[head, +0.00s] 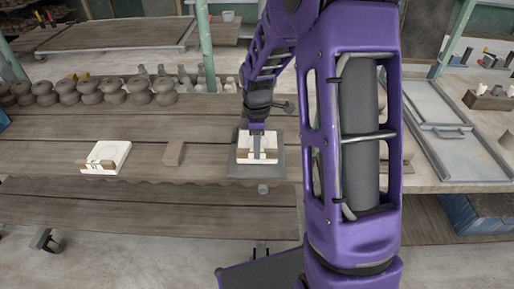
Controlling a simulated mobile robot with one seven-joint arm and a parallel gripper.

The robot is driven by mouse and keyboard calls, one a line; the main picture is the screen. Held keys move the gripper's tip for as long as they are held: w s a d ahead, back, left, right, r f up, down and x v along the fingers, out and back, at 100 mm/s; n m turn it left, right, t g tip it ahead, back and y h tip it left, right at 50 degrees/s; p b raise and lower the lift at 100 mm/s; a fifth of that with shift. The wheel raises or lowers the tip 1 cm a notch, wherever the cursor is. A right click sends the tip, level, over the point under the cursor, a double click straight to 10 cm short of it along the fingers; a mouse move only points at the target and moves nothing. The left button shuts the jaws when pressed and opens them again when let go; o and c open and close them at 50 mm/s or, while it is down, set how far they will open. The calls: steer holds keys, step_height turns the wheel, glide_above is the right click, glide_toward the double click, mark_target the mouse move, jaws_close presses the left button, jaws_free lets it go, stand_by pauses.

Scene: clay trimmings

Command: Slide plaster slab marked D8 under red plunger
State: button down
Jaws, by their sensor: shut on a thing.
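My gripper (262,156) points down at a white slab (243,143) and is shut on it. This slab has a brown front edge and sits over a dark grey square base (240,171) near the bench's front edge. A second white slab (108,153) lies to the left on the bench, with a brown strip and a small dark mark at its front. I cannot read a D8 marking on either slab. No red plunger can be made out; my arm hides part of the bench to the right.
A small grey-brown block (173,153) stands between the two slabs. Several rounded brown pots (90,92) line the bench's back, with bottles (183,80) beside them. A grey metal tray (432,117) lies at right. The wooden bench (55,142) is mostly clear at left.

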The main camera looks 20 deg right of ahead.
steer(key=shift+w+d, duration=0.1)
steer(key=shift+w, duration=0.15)
steer(key=c, duration=0.7)
jaws_free()
